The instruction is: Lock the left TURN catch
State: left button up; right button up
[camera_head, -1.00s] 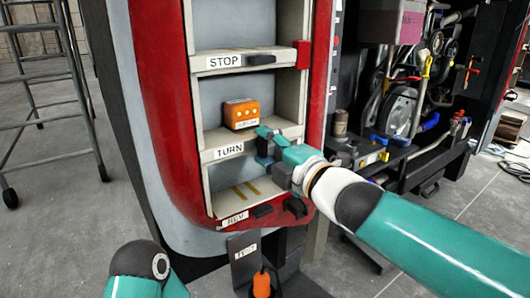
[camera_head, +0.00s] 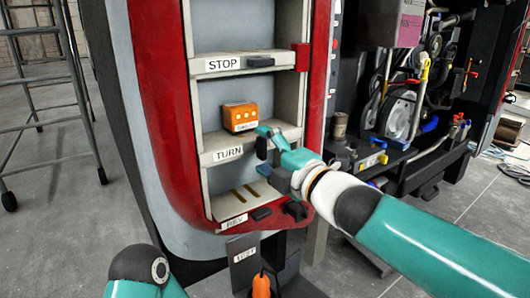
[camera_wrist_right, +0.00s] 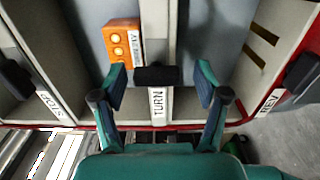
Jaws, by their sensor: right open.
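The TURN catch (camera_wrist_right: 157,75) is a black block on the edge of the pale shelf marked TURN, beside its label (camera_wrist_right: 158,103). In the head view the TURN label (camera_head: 228,154) shows, but my gripper covers much of the catch. My right gripper (camera_wrist_right: 161,84) is open, with one finger on each side of the catch and a gap to each. It holds nothing. In the head view the right gripper (camera_head: 270,143) is at the right part of the TURN shelf edge. Whether the catch is locked cannot be told. My left gripper is out of view.
An orange lamp box (camera_head: 240,117) stands on the TURN shelf. Black catches sit on the STOP shelf (camera_head: 260,61) above and the REV edge (camera_head: 262,213) below. The red frame (camera_head: 317,100) borders the right side. A TEST plate (camera_head: 243,255) stands below.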

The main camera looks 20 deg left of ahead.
jog(key=v, duration=1.2)
